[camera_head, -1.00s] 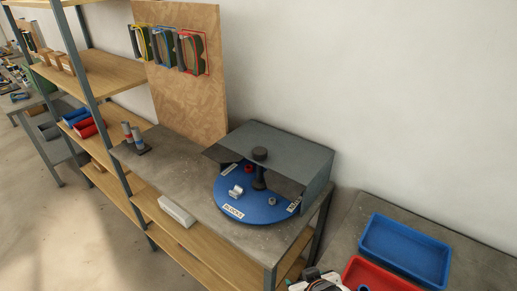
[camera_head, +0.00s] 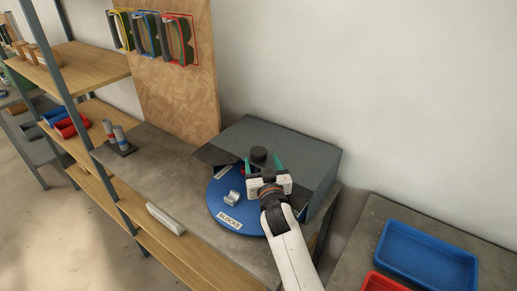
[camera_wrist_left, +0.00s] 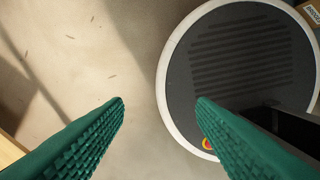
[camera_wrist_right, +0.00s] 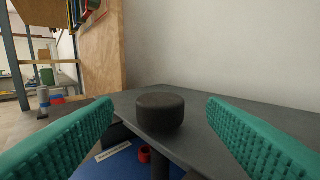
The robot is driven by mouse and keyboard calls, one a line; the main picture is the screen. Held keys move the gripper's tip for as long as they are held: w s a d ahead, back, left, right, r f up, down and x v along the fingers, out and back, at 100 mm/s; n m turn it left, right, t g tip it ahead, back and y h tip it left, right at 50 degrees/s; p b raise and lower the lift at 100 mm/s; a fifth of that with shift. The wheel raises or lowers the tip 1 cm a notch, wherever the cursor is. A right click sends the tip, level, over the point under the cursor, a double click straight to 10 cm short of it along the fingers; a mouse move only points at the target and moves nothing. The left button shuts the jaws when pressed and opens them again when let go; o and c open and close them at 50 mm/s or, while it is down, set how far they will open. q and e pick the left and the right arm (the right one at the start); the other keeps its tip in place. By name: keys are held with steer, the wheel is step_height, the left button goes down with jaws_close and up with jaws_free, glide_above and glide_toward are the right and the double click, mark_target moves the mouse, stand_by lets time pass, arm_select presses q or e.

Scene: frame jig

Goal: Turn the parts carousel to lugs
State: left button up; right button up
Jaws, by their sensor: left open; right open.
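The parts carousel (camera_head: 222,212) is a blue disc on the grey bench, partly under a dark grey hood (camera_head: 300,160). A label reading BLOCKS shows at its front edge, with a silver part lying behind it. The black knob (camera_head: 258,154) tops the carousel's post; it also shows in the right wrist view (camera_wrist_right: 160,111). My right gripper (camera_head: 264,164) is open, its green fingers on either side of the knob in the picture; I cannot tell whether they touch it. My left gripper (camera_wrist_left: 160,100) is open and empty above the floor, and is not in the head view.
The hood covers the back and right of the disc. A two-post stand (camera_head: 118,140) and a white bar (camera_head: 165,218) are on the left. Blue (camera_head: 428,255) and red (camera_head: 385,284) trays are at the right.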

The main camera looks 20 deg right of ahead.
mark_target(260, 156)
steer(key=w, duration=0.5)
steer(key=shift+d+f, duration=0.15)
steer(key=shift+d, duration=0.15)
steer(key=shift+w, duration=0.25)
steer(key=shift+w+p, duration=0.25)
steer(key=shift+p, duration=0.05)
arm_select(q)
steer(key=shift+w+d+r, duration=0.1)
steer(key=shift+w+r, duration=0.15)
steer(key=shift+w, duration=0.35)
steer(key=shift+w+r, duration=0.2)
steer(key=shift+w, duration=0.35)
steer(key=shift+s, duration=0.15)
arm_select(e)
steer(key=shift+w, duration=0.1)
